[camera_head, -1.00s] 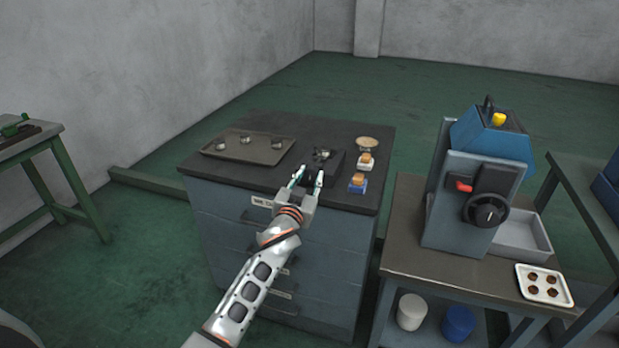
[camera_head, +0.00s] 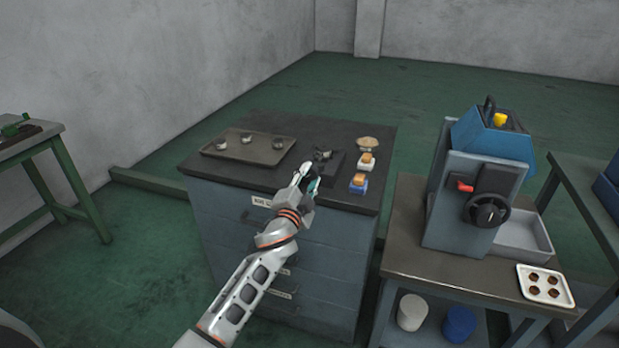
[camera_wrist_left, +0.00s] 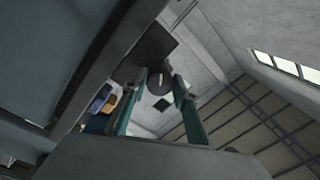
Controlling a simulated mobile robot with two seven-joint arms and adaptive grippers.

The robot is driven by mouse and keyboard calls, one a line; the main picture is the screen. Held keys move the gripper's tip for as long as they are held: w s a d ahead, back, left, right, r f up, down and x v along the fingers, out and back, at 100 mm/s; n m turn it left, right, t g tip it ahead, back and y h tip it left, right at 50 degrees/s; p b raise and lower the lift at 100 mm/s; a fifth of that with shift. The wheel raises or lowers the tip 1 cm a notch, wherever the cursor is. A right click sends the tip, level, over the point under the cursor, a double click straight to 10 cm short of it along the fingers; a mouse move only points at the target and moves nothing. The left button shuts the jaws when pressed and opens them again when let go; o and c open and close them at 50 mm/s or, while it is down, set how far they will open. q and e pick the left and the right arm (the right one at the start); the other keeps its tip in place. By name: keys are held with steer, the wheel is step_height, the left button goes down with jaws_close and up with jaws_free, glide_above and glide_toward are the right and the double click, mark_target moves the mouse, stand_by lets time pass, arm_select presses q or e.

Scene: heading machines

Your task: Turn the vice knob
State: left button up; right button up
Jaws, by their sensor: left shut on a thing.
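The small dark vice (camera_head: 334,164) sits on the dark top of the drawer cabinet, near its front edge. My left gripper (camera_head: 307,177) is at the vice's front side, shut on the vice knob, its fingers tilted. In the head view the fingers mostly hide the knob. In the left wrist view the round dark knob (camera_wrist_left: 159,82) with a pale line across it shows between the two green fingertips (camera_wrist_left: 162,88). My right gripper is in neither view.
A tray (camera_head: 247,147) with several small metal parts lies left of the vice. A blue machine (camera_head: 478,185) stands on the table at right.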

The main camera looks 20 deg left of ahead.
arm_select(q)
steer(key=m, duration=0.7)
steer(key=shift+r+h, duration=0.1)
steer(key=shift+h, duration=0.2)
stand_by(0.4)
steer(key=o, duration=1.1)
steer(key=s, duration=1.2)
steer(key=shift+a+f, duration=0.25)
steer(key=shift+f, duration=0.15)
